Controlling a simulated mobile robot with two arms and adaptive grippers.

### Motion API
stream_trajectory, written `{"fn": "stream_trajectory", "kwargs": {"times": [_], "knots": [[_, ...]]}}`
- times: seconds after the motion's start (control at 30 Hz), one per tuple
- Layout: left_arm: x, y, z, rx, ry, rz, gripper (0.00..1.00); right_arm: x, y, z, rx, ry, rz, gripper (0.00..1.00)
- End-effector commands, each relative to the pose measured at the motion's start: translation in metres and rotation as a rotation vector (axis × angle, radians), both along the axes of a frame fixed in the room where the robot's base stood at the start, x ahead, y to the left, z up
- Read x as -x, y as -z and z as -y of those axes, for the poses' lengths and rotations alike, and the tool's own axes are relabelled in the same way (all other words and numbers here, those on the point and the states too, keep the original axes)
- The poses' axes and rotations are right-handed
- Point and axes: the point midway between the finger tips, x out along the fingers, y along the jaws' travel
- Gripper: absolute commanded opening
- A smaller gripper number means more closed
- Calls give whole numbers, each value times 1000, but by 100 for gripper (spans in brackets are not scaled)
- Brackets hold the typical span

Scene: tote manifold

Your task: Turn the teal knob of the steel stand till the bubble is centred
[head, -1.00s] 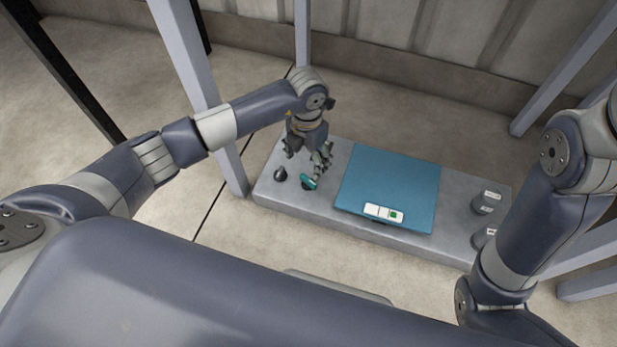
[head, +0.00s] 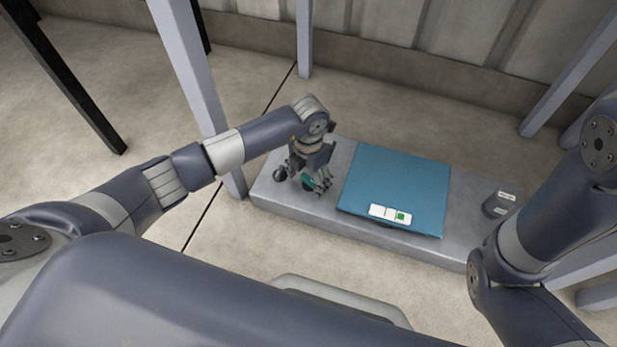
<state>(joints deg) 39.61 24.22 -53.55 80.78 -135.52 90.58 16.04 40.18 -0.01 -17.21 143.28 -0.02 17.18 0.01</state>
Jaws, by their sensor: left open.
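The grey steel stand (head: 262,197) lies low on the floor with a blue plate (head: 395,180) on top. The teal knob (head: 309,182) is near the stand's left end, mostly hidden by my left gripper (head: 311,185). That gripper points down and is open, with its fingers at the knob; contact cannot be made out. My right arm comes in at the right, but its gripper is not in view.
A dark round knob (head: 280,174) stands just left of the teal one. A dark labelled piece (head: 497,205) is at the stand's right end, partly near my right arm. A grey post (head: 190,75) rises close behind my left forearm.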

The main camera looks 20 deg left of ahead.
Motion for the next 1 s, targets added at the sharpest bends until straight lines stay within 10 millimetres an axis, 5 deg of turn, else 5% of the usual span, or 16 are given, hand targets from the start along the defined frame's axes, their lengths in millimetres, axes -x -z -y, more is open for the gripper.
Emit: {"fn": "stream_trajectory", "kwargs": {"times": [0.07, 0.27, 0.63, 1.0], "knots": [[0, 0, 0, 0, 0, 0, 68, 0, 0, 0, 0, 0, 0, 57], [0, 0, 0, 0, 0, 0, 24, 0, 0, 0, 1, 0, 0, 57], [-1, -1, -1, -1, 39, 2, 24, 0, -3, 0, 0, 0, 0, 57], [-1, -2, -2, -3, 272, 0, 24, 0, -16, 0, 0, 0, -1, 57]]}}
